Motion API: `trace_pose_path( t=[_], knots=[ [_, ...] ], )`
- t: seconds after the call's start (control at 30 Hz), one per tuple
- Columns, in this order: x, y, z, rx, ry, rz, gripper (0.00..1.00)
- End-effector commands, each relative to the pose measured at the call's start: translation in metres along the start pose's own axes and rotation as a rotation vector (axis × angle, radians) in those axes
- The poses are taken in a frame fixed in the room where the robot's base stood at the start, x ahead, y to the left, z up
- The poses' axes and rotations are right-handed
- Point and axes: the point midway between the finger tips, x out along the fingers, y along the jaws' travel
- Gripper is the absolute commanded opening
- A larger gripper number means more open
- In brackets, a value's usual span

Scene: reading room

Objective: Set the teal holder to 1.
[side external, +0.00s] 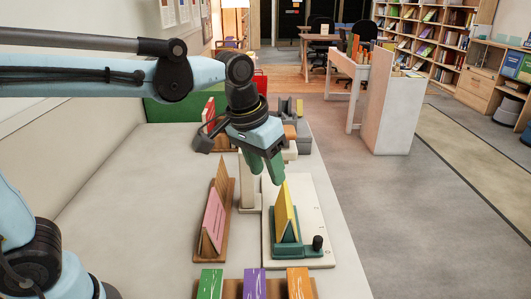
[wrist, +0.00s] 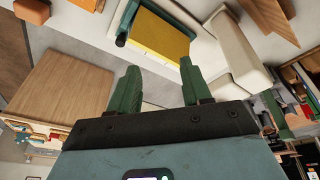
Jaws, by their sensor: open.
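The teal holder (side external: 298,251) sits on a pale board (side external: 312,215) near the table's right side. A tilted yellow panel (side external: 284,214) leans in it, and a black knob (side external: 318,243) stands at its right end. Small marks lie along the board's right edge, too small to read. My gripper (side external: 265,170) has green fingers, is open and empty, and hangs above and behind the holder, apart from it. In the wrist view the open fingers (wrist: 157,72) point toward the yellow panel (wrist: 158,38); the knob (wrist: 121,40) shows at its left.
A wooden stand with a pink panel (side external: 214,220) is left of the board. A cream block-like stand (side external: 249,190) is between them. Green, purple and orange items (side external: 254,284) line the front. Red books (side external: 209,112) and grey items (side external: 303,135) are behind. The table's left is clear.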

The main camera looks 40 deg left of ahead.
Motion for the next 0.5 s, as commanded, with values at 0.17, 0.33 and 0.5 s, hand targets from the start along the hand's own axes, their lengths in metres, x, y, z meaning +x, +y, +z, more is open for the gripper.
trace_pose_path(
  t=[0.17, 0.33, 0.5],
  knots=[
    [0.012, 0.04, -0.026, 0.003, -0.114, -0.011, 0.48],
    [0.029, 0.073, -0.04, 0.002, -0.208, -0.034, 0.48],
    [0.04, 0.093, -0.044, 0.001, -0.265, -0.055, 0.48]
  ],
)
